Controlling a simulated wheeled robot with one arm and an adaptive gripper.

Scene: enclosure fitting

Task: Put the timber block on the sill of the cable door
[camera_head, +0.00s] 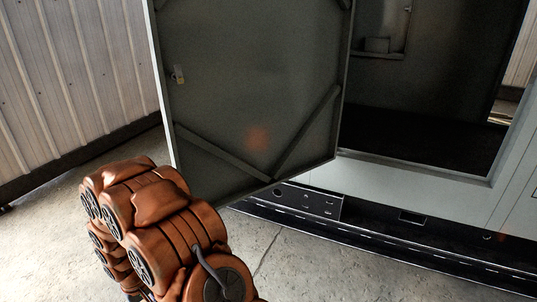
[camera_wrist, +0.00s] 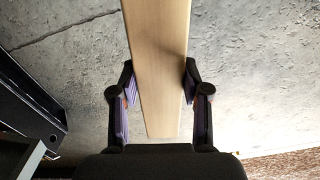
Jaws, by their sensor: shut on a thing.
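My gripper (camera_wrist: 159,86) is shut on the timber block (camera_wrist: 158,45), a long pale plank between its two fingers in the wrist view. The block runs out of the top of that view, with concrete floor below it. The gripper and block do not show in the head view. In the head view a dark grey door (camera_head: 250,75) of the enclosure stands open. Right of it is the doorway, with a pale sill (camera_head: 420,171) along its lower edge. No block lies on the visible part of this sill. I cannot tell whether this is the cable door.
A dark base rail (camera_head: 390,240) runs under the enclosure. A dark metal edge (camera_wrist: 30,105) shows at the left of the wrist view. A corrugated wall (camera_head: 75,80) stands at the left. Concrete floor (camera_head: 310,265) is clear in front of the rail.

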